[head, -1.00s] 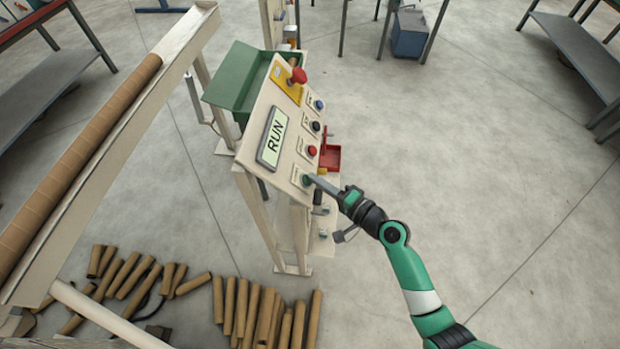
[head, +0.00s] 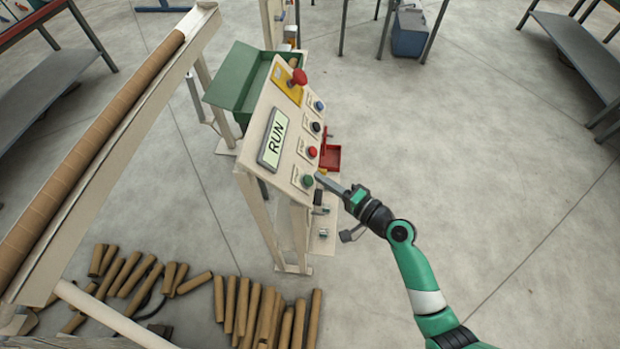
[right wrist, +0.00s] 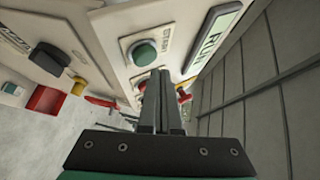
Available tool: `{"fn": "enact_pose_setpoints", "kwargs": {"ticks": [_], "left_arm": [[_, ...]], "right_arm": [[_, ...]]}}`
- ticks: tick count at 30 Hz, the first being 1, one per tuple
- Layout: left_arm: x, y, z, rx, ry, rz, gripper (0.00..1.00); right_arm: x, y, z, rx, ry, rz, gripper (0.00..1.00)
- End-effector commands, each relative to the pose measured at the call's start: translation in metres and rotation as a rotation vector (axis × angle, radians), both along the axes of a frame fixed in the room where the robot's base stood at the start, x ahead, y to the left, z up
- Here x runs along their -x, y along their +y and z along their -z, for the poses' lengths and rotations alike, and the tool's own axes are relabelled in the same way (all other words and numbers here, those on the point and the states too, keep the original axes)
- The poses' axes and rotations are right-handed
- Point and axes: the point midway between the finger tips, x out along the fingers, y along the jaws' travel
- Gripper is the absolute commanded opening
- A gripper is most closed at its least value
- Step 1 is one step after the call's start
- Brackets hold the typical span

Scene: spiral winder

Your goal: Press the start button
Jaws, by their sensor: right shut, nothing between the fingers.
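The green start button (head: 307,181) is the lowest button on the sloped control panel (head: 262,120). The panel's display (head: 273,138) reads RUN. My right gripper (head: 319,177) is shut and empty, its tips just right of the green button and apart from it. In the right wrist view the green button (right wrist: 145,54) shows whole, with a label beside it, just beyond the shut fingertips (right wrist: 160,76). My left gripper is not in view.
A red button (head: 312,152), a black and a blue button and a red emergency stop (head: 299,76) sit higher on the panel. Cardboard tubes (head: 262,315) lie on the floor below. Floor to the right is open.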

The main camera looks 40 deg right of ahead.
Motion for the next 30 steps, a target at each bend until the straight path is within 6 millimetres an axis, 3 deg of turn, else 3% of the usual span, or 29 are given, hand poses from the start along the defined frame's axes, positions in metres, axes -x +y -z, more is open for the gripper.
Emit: {"fn": "enact_pose_setpoints", "kwargs": {"ticks": [13, 30], "left_arm": [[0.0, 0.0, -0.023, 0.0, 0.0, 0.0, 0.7], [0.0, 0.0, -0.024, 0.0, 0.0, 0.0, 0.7]], "right_arm": [[0.023, -0.023, -0.03, 0.0, 0.0, 0.003, 0.0], [0.026, -0.026, -0.031, 0.0, 0.0, 0.001, 0.0]]}}
